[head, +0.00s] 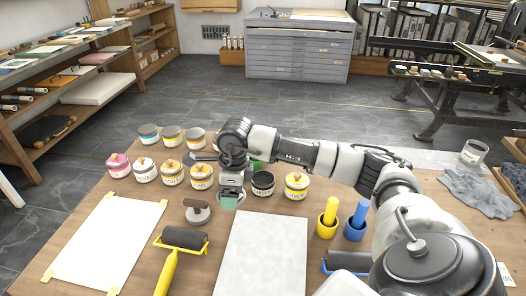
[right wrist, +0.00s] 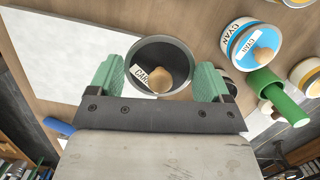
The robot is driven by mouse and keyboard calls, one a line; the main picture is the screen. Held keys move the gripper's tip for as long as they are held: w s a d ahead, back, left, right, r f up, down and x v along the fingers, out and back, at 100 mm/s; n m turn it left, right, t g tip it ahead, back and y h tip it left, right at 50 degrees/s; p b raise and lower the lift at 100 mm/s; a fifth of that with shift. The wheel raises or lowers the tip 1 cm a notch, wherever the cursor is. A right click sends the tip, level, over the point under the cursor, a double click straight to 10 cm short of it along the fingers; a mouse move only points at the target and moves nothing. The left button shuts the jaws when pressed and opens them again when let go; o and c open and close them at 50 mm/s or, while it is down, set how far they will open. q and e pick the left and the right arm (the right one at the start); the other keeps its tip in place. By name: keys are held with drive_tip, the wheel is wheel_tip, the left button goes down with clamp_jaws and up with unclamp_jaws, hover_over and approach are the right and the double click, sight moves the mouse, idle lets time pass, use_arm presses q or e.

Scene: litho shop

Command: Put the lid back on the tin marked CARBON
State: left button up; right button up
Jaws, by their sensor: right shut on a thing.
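My right gripper (head: 231,199) (right wrist: 160,82) is shut on a round dark lid (right wrist: 160,55) with a grey rim, a wooden knob and a label starting "CAR". The lid sits between the green fingertips in the right wrist view; in the head view the gripper mostly hides it. A black tin (head: 262,186) with a dark top and pale label stands just right of the gripper in the head view. Its label is too small to read, and it shows no knob. My left gripper is out of view.
Several knobbed tins (head: 172,174) stand left of the gripper. A yellow-banded tin (head: 296,187) is right of the black tin. A CYAN tin (right wrist: 250,45) and green cylinder (right wrist: 275,95) show in the right wrist view. A grey slab (head: 262,250) and yellow roller (head: 180,240) lie in front.

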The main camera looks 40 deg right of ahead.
drive_tip(key=w+d+m+h, duration=0.1)
drive_tip(key=w+d+m, duration=0.1)
drive_tip(key=d+m, duration=0.5)
drive_tip(key=w+d+r+m+h+p, duration=0.1)
drive_tip(key=d+m, duration=0.6)
drive_tip(key=m, duration=0.8)
drive_tip(key=shift+w+d+r+m+h, duration=0.3)
drive_tip(key=shift+w+d+h, duration=0.1)
drive_tip(key=shift+h, duration=0.1)
wheel_tip(320, 180, down, 4)
drive_tip(key=b, duration=0.3)
drive_tip(key=shift+f+b, duration=0.15)
drive_tip(key=shift+b, duration=0.15)
drive_tip(key=shift+f+b, duration=0.4)
drive_tip(key=shift+f, duration=0.5)
drive_tip(key=shift+p, duration=0.3)
drive_tip(key=shift+f, duration=0.15)
